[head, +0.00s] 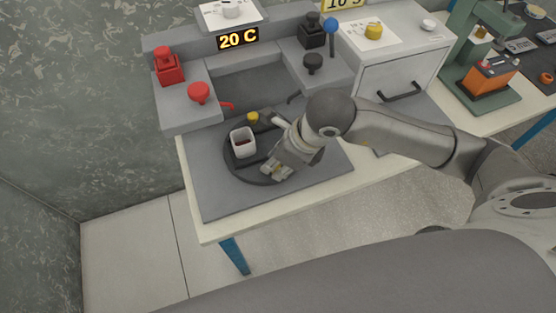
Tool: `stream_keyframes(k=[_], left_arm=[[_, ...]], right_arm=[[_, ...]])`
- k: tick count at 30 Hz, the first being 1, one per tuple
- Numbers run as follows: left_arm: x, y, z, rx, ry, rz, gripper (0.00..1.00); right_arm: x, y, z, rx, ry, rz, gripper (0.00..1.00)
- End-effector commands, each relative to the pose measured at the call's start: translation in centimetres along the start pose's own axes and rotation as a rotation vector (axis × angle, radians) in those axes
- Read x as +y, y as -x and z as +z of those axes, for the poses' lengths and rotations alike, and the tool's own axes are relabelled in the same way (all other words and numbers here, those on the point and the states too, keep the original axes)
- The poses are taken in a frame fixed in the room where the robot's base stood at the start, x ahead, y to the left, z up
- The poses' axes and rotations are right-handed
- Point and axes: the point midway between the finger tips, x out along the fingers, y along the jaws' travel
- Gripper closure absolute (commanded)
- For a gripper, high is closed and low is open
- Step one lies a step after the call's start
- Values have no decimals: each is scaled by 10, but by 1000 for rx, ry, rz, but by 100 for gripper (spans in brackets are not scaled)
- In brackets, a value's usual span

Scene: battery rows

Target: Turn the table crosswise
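A dark round turntable (233,165) lies on the grey mat in front of the grey fixture. A white square cup (243,142) with dark red contents stands on its left part. A small yellow knob (252,117) shows at the turntable's back edge. My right gripper (268,146) comes in from the right, low over the turntable's right part. Its fingers look spread, one towards the back and one towards the front. The gripper and arm hide the right part of the turntable; I cannot tell whether the fingers touch it. My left gripper is not in view.
A white drawer cabinet (405,75) stands right. The mat's front left (222,195) is clear.

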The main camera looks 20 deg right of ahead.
Motion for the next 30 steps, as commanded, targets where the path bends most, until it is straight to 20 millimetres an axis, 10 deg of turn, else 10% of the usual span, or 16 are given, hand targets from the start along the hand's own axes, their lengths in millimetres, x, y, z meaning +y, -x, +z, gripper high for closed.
stream_keyframes(k=[30], left_arm=[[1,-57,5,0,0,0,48]], right_arm=[[-29,7,-15,-1,364,150,100]])
